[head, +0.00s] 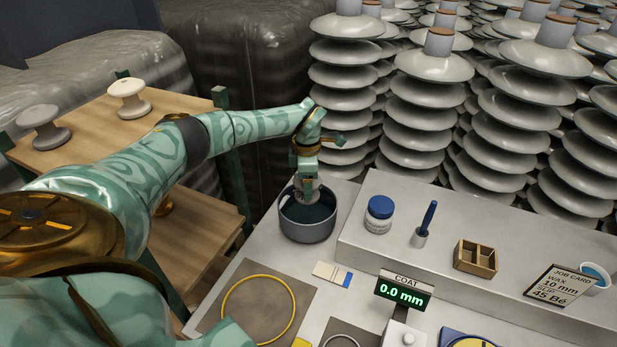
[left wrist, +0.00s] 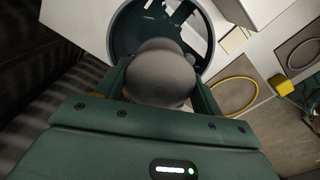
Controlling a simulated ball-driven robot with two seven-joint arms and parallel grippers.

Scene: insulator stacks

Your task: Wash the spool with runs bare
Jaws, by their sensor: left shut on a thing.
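My left gripper (head: 306,183) is over the dark grey pot (head: 306,226), pointing down into its mouth. It is shut on a grey spool (left wrist: 160,72), which fills the space between the fingers in the left wrist view. The pot (left wrist: 123,45) lies just beyond the spool there, with a dark inside. In the head view the spool is mostly hidden by the gripper and the pot's rim, so I cannot tell how deep it sits. A pale spool (head: 130,98) and a greyer spool (head: 43,127) stand on the wooden shelf at left. My right gripper is not in view.
A yellow ring (head: 224,312) lies on a mat near the pot. A display (head: 403,291) reads 0.0 mm. Tall insulator stacks (head: 430,100) crowd behind.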

